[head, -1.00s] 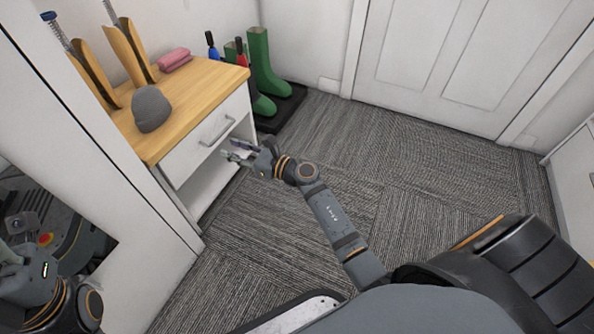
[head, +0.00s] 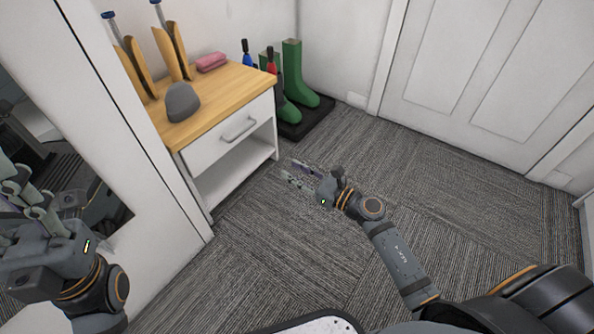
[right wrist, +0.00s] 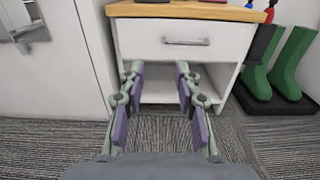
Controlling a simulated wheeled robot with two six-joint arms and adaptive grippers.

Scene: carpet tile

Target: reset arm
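My right gripper (head: 297,173) is over the carpet in front of the small cabinet, with its fingers pointing at the cabinet's open lower shelf. In the right wrist view its two purple-padded fingers (right wrist: 158,110) stand apart with nothing between them. My left gripper (head: 22,190) is at the left edge of the head view, in front of the mirror. Its fingers are partly cut off by the picture edge and overlap the reflection, so I cannot tell whether it is open.
The white cabinet (head: 228,140) has a wooden top with a grey beanie (head: 183,102), a pink folded item (head: 211,62) and wooden boot trees (head: 170,50). Green boots (head: 292,75) stand on a black tray (head: 305,122). A white door (head: 480,70) is at the back. The carpet (head: 420,165) is clear.

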